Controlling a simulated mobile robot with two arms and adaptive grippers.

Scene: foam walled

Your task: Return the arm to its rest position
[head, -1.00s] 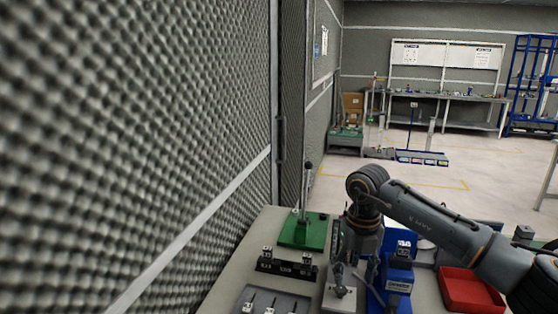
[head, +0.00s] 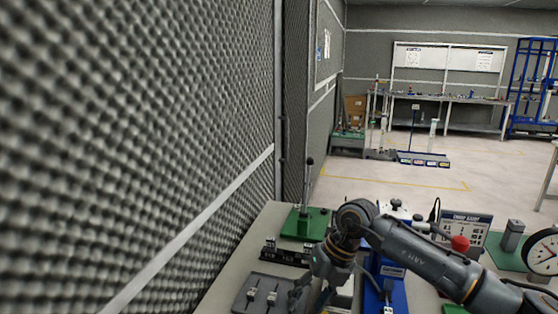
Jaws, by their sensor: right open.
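My right arm comes in from the lower right and reaches over the bench. My right gripper (head: 312,296) hangs at its end near the lower edge of the head view, pointing down and toward the left. It is open, with nothing seen between its fingers. It is over or beside a grey tray (head: 242,297) with small metal parts; the exact height cannot be told. My left arm and gripper are not in view.
A green-based lever fixture (head: 305,224) stands behind the gripper, with a black block fixture (head: 285,252) in front of it. A blue device (head: 392,285), a sign (head: 468,229) and a dial gauge (head: 541,253) stand right. A foam wall (head: 140,130) closes the left side.

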